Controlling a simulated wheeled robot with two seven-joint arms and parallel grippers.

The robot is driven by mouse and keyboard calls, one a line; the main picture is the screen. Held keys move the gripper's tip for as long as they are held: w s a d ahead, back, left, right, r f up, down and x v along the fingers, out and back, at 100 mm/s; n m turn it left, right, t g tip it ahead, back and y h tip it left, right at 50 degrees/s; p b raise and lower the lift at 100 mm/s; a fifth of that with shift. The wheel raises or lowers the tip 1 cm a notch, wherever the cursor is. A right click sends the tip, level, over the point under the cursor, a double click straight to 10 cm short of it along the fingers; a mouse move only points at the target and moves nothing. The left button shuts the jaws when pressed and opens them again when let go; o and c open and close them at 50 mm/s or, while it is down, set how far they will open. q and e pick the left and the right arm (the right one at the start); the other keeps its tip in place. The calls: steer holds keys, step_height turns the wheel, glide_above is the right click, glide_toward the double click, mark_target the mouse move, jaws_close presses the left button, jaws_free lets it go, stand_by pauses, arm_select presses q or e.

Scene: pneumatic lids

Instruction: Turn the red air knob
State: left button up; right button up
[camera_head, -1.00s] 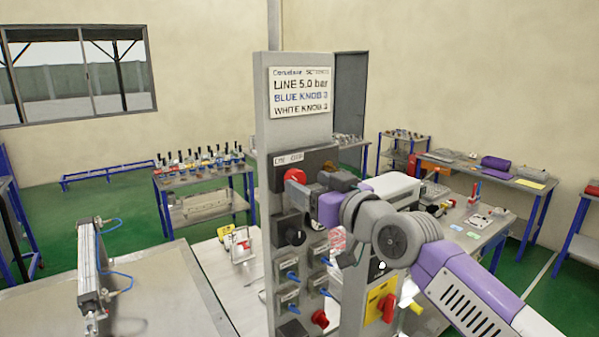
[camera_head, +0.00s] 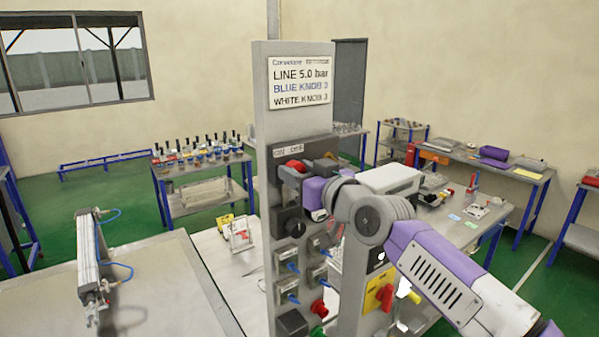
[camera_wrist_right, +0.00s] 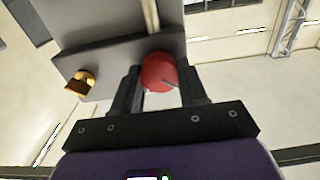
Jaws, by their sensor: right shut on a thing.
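The red knob (camera_head: 297,166) sits near the top of the grey panel (camera_head: 292,114), below the sign, partly hidden by my right gripper (camera_head: 290,172). In the right wrist view, the round red knob (camera_wrist_right: 158,70) sits between the two dark fingers of my right gripper (camera_wrist_right: 160,80), which is shut on it. I cannot tell the knob's turn angle. My left gripper is not in view.
Below on the panel are a black knob (camera_head: 290,221), several blue-handled valves (camera_head: 292,267) and a lower red knob (camera_head: 319,308). A yellow plate with a red switch (camera_head: 380,292) stands at right. A pneumatic cylinder (camera_head: 90,262) is on the left table.

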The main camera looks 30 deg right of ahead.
steer(key=shift+r+m, duration=0.1)
steer(key=shift+m, duration=0.3)
steer(key=m+b, duration=0.1)
steer(key=m, duration=0.2)
steer(key=shift+d, duration=0.15)
steer(key=m, duration=0.3)
steer(key=shift+m, duration=0.4)
steer(key=m, duration=0.5)
steer(key=shift+s+d+r, duration=0.1)
steer(key=shift+d, duration=0.05)
steer(key=m+p, duration=0.1)
steer(key=m, duration=0.4)
steer(key=shift+f+m, duration=0.2)
steer(key=shift+m, duration=0.2)
steer(key=o, duration=1.1)
steer(key=shift+f, duration=0.1)
steer(key=shift+c, duration=0.2)
steer(key=s, duration=0.7)
steer(key=shift+s+d+b, duration=0.25)
steer(key=shift+d+b, duration=0.05)
steer(key=shift+b, duration=0.1)
